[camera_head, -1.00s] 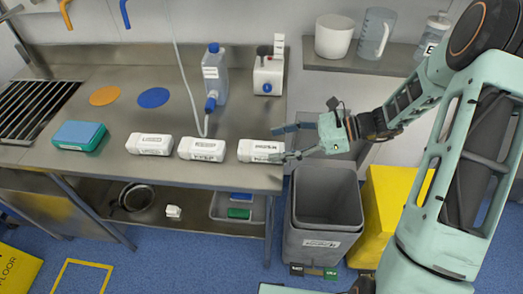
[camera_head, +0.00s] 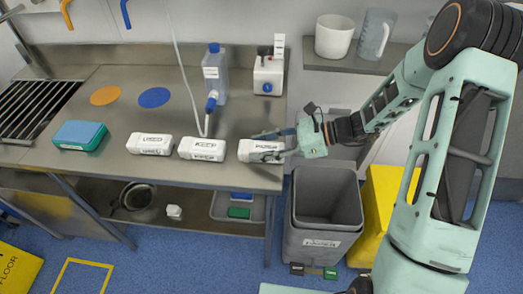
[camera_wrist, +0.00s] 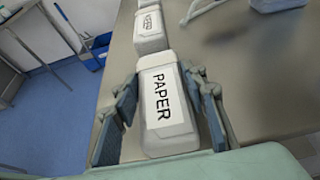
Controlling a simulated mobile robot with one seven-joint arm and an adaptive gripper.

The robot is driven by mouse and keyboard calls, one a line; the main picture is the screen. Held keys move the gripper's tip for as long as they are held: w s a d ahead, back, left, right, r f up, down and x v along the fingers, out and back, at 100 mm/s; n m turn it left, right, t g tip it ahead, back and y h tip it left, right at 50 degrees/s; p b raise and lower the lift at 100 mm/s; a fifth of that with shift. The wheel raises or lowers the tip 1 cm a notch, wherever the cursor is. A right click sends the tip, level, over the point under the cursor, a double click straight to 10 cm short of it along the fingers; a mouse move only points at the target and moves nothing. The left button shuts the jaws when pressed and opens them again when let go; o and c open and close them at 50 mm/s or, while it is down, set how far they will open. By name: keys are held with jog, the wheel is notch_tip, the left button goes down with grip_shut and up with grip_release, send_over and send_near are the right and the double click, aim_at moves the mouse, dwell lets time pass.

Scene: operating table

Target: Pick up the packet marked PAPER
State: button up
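The white packet marked PAPER (camera_head: 246,151) lies on the steel table near its right front edge. In the wrist view the packet (camera_wrist: 168,105) shows its black PAPER label clearly. My gripper (camera_head: 270,146) reaches in from the right and is open. In the wrist view its fingers stand on either side of the packet's near part, with a visible gap at the left finger; contact on the right is hard to tell. The packet rests on the table.
Two similar white packets, a middle one (camera_head: 202,149) and a left one (camera_head: 150,144), lie in a row to the left. A teal-and-blue box (camera_head: 80,135) is farther left. A bottle (camera_head: 214,75) and a white device (camera_head: 268,75) stand behind. A grey bin (camera_head: 325,215) stands below right.

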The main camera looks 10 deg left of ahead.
jog(key=c, duration=0.4)
jog(key=shift+o, duration=0.2)
jog(key=shift+r, duration=0.1)
